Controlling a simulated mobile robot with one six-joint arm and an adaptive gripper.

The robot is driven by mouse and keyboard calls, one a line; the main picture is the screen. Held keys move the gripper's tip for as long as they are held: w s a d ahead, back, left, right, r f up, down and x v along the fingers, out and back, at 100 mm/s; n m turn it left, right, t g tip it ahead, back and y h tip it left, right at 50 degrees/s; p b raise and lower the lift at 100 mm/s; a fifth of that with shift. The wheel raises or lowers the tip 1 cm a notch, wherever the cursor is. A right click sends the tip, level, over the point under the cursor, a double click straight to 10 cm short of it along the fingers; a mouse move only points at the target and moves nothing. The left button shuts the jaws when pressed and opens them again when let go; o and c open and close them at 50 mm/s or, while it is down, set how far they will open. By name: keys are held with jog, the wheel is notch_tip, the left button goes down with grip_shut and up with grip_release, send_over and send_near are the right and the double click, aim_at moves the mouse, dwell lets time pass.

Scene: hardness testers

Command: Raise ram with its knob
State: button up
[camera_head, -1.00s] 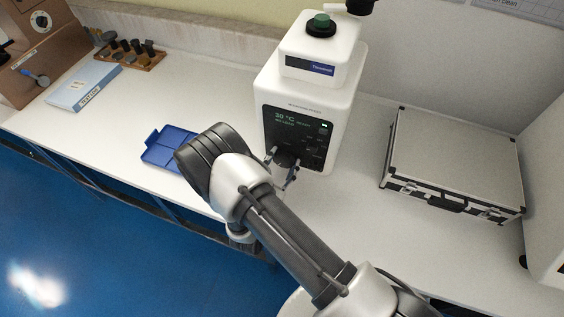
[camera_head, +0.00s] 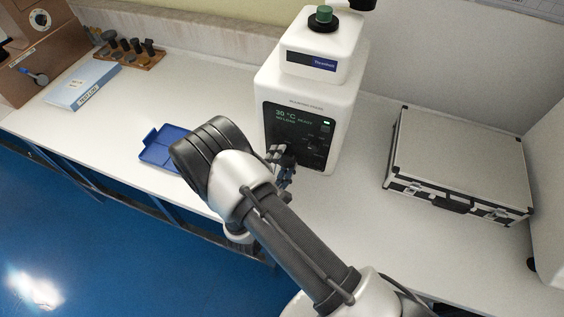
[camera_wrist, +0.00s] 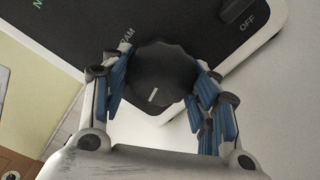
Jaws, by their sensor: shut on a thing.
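The ram knob (camera_wrist: 160,80) is a round, dark, scalloped knob with a white index line, on the black front panel (camera_wrist: 165,18) beside the partly covered label "RAM". My gripper (camera_wrist: 158,88) is shut on it, with blue-padded fingers on both sides. In the head view my gripper (camera_head: 283,165) is at the lower front of the white tester (camera_head: 308,95), and the knob is hidden there behind the fingers. The tester's display (camera_head: 292,116) reads "30 °C READY" and what looks like "NO LOAD". A green part (camera_head: 323,14) with a black collar sits on top of the tester.
A blue tray (camera_head: 160,150) lies left of my arm. A silver case (camera_head: 462,155) stands on the bench to the right. A blue-and-white box (camera_head: 84,82) and a wooden rack (camera_head: 130,57) are at the back left. The bench (camera_head: 215,80) between rack and tester is clear.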

jog(key=shift+m, duration=0.5)
jog(key=o, duration=1.1)
jog(key=shift+c, duration=0.2)
jog(key=shift+s, duration=0.1)
jog(key=v, duration=1.1)
jog(key=shift+s+a+r, duration=0.1)
jog(key=shift+s+a, duration=0.05)
jog(key=shift+s, duration=0.25)
